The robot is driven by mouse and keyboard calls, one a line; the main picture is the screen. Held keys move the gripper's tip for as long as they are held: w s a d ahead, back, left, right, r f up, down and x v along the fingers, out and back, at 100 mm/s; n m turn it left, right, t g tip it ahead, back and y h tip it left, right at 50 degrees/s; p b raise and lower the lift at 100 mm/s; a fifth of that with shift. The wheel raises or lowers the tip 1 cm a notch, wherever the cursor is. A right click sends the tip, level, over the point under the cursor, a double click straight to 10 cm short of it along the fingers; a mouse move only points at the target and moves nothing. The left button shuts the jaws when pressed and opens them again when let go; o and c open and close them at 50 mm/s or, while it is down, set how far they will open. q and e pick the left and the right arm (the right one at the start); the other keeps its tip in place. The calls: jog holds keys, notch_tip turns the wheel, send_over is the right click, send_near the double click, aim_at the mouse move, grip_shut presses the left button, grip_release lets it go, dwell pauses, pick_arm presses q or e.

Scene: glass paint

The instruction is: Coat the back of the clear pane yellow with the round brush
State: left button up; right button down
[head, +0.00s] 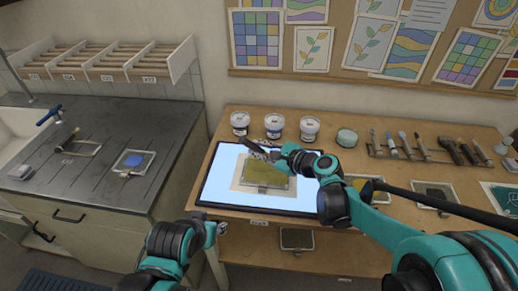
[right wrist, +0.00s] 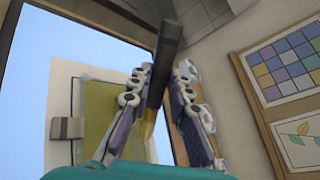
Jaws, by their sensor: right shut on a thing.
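The pane (head: 262,172) lies on a paper sheet on the lit panel (head: 222,165). A see-through olive-yellow layer shows over much of it. The right wrist view shows the yellow pane (right wrist: 98,108) with a grey clip at its left edge. My right gripper (head: 275,155) is above the pane's upper part, shut on a brush with a dark handle (right wrist: 166,50) and a brass-coloured lower part. The bristle tip is hidden, so I cannot tell whether it touches the pane. My left gripper (head: 218,228) hangs by the table's front left edge; its jaws are too small to read.
Several lidded jars (head: 274,126) stand behind the panel, with a greenish round dish (head: 347,137) to their right. A brush rack (head: 410,152) and framed panes (head: 435,194) fill the table's right side. A counter (head: 110,185) with a blue-patched pane (head: 134,162) is at left.

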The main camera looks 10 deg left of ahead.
jog(key=shift+f, duration=0.1)
dwell(0.3)
jog(key=shift+d, duration=0.45)
jog(key=d, duration=0.5)
jog(key=shift+s+d, duration=0.15)
jog(key=shift+s, duration=0.05)
notch_tip(320, 180, up, 5)
jog(key=p, duration=0.4)
dwell(0.5)
